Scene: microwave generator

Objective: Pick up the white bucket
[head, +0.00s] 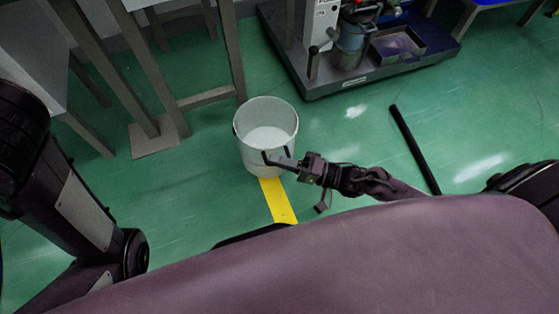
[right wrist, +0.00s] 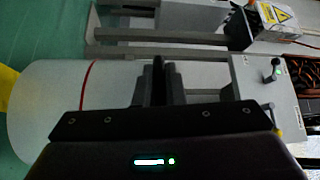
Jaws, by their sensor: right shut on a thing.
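The white bucket (head: 262,165) stands upright on the green floor, near the middle of the head view. Its open top faces up and its inside looks empty. My right gripper (head: 280,158) is at the bucket's right front rim, shut on the rim with its fingers at the wall. In the right wrist view the bucket (right wrist: 50,115) lies sideways in the picture, with a red line around it, and the gripper fingers (right wrist: 160,80) are closed together at its rim end. My left arm shows at the left of the head view, but its gripper is out of sight.
A yellow floor stripe (head: 277,202) runs from the bucket toward me. A metal-legged table (head: 160,130) stands behind left. A machine on a dark base (head: 370,78) stands behind right. A black bar (head: 414,150) lies on the floor at right.

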